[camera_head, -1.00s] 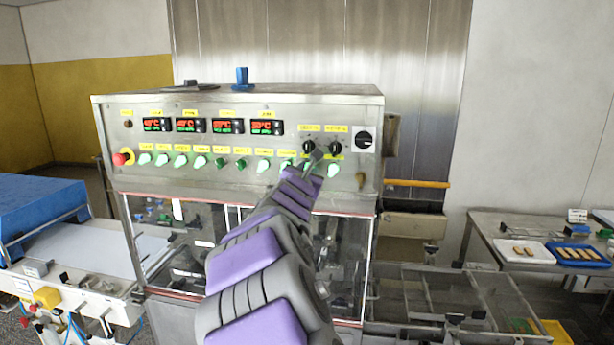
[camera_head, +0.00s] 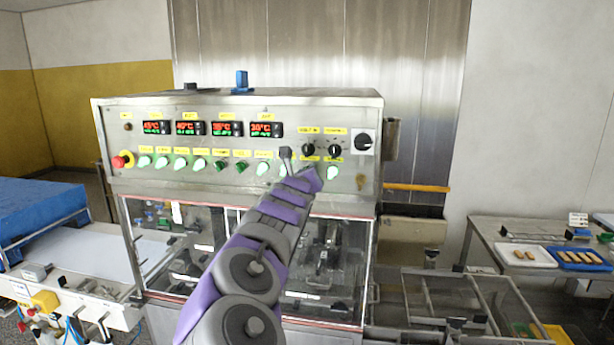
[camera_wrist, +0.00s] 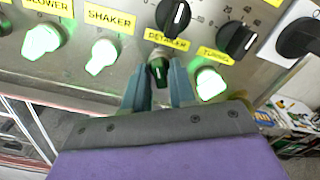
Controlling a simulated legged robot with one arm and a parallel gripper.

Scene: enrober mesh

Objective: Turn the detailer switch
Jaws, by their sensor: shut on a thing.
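The detailer switch (camera_wrist: 158,70) is a dark green knob with no glow, just below the yellow DETAILER label (camera_wrist: 165,40) in the wrist view. My gripper (camera_wrist: 159,82) has its two blue-grey fingers on either side of this knob and is shut on it. The lower part of the knob is hidden between the fingers. In the head view my arm covers the detailer switch, and the fingers cannot be made out there. The black detailer dial (camera_head: 308,149) sits above it on the panel.
The lit shaker switch (camera_wrist: 102,56) is left of my gripper and the lit tunnel switch (camera_wrist: 209,83) is close to its right finger. The tunnel dial (camera_wrist: 237,40) is above right. A red emergency button (camera_head: 122,160) is at the panel's left end.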

